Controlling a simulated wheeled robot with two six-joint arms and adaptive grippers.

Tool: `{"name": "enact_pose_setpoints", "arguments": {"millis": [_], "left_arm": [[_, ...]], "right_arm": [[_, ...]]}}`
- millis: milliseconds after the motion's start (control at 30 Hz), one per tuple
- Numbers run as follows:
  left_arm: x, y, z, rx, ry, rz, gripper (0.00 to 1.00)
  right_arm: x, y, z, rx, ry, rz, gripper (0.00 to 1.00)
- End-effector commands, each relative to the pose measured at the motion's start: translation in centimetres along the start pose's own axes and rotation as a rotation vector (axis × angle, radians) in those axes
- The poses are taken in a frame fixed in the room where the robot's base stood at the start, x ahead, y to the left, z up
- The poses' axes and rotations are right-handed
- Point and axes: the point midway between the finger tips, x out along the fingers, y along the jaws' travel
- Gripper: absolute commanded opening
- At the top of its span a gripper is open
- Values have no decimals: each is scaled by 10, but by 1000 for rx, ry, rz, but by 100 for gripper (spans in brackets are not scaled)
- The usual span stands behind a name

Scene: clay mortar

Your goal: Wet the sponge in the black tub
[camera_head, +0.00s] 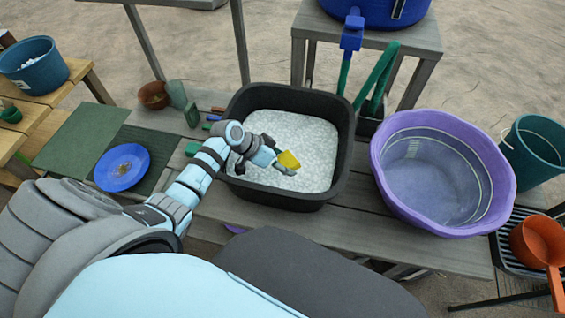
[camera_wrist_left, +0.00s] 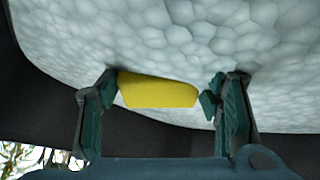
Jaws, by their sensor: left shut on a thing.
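The black tub (camera_head: 338,112) stands on the grey slatted table, and white foam (camera_head: 310,135) covers its contents. My left gripper (camera_head: 280,163) reaches over the tub's near left part and is shut on the yellow sponge (camera_head: 289,160). In the left wrist view the sponge (camera_wrist_left: 158,90) sits between the two fingers (camera_wrist_left: 160,95), with the foam behind it. I cannot tell whether the sponge touches the foam. My right gripper is not in view.
A purple basin (camera_head: 385,185) stands right of the tub. A blue plate (camera_head: 122,168) lies on a green mat at the left. Green-handled tools (camera_head: 377,80) stand behind the tub. A teal bucket (camera_head: 540,150) and an orange scoop (camera_head: 540,242) are at the far right.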

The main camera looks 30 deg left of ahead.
Motion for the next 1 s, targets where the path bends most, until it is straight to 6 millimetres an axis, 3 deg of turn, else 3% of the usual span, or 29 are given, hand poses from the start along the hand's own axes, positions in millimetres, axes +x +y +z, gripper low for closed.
{"name": "enact_pose_setpoints", "arguments": {"millis": [667,1000], "left_arm": [[-96,25,-67,1,0,0,37],[-131,34,-92,2,1,-1,37]], "right_arm": [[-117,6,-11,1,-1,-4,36],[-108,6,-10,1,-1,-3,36]]}}
